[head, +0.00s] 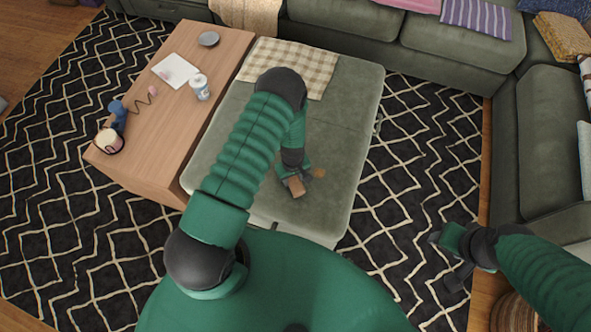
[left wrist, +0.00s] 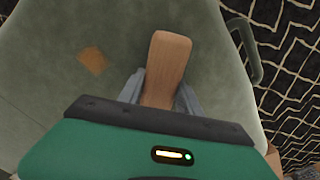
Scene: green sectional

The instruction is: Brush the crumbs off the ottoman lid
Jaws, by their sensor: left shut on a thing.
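The ottoman lid (head: 335,130) is a grey-green padded top in the middle of the head view; it fills much of the left wrist view (left wrist: 40,60). A small brown patch that looks like crumbs (head: 318,172) lies on it, beside my left gripper; it shows left of the handle in the left wrist view (left wrist: 94,61). My left gripper (head: 293,184) is shut on a wooden brush handle (left wrist: 167,62), low over the lid's near part. Any bristles are hidden. My right gripper (head: 446,262) is open and empty above the rug, right of the ottoman.
A checked cloth (head: 306,68) covers the lid's far left corner. A wooden table (head: 160,140) on the left bears a white bottle (head: 200,87), paper, a dish and a blue lamp-like object. A green sofa (head: 340,35) borders the back and right. Patterned rug (head: 415,150) lies clear right.

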